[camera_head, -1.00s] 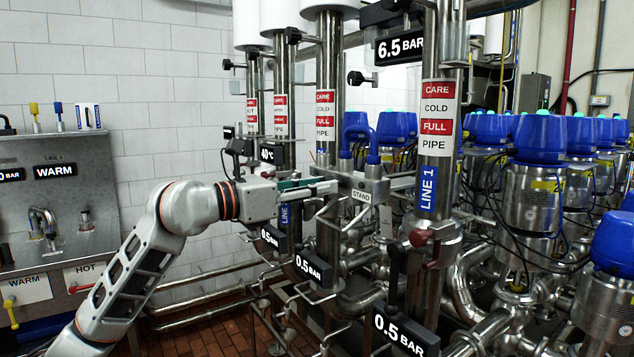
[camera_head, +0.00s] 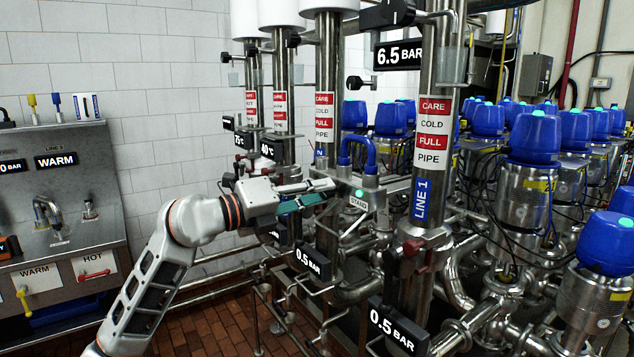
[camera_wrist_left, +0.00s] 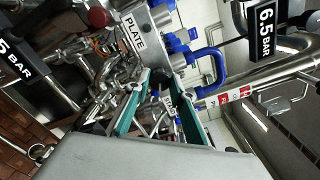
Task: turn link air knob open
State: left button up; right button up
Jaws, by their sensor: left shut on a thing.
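My left gripper (camera_head: 331,187) reaches in from the left to the steel box marked STAND (camera_head: 372,188). Its green-padded fingers also show in the left wrist view (camera_wrist_left: 161,78). They are closed on a small dark knob at the box, which the fingertips mostly hide. I cannot read a label on this knob or tell its turn position. A blue U-shaped pipe (camera_head: 358,150) stands on top of the box, and a small green light (camera_head: 360,194) shows on the box's front. The box reads PLATE (camera_wrist_left: 133,33) on the side seen in the left wrist view. My right gripper is not in view.
The LINE 1 pipe (camera_head: 423,200) stands right of the box. Steel pipes and black gauges marked 0.5 BAR (camera_head: 313,262) crowd the space below. Blue-capped valves (camera_head: 535,137) fill the right. A WARM/HOT wash panel (camera_head: 60,215) is on the left wall.

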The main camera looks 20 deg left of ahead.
pick_arm(q)
jog(key=shift+r+n+p, duration=0.1)
jog(key=shift+n+p, duration=0.25)
jog(key=shift+n, duration=1.85)
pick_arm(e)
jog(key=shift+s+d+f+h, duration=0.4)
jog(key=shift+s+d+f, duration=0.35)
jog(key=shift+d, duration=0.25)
pick_arm(q)
jog(key=o, duration=1.1)
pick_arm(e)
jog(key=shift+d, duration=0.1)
pick_arm(q)
jog(key=shift+o, duration=0.2)
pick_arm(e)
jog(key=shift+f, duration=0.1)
pick_arm(q)
jog(key=shift+a, duration=0.1)
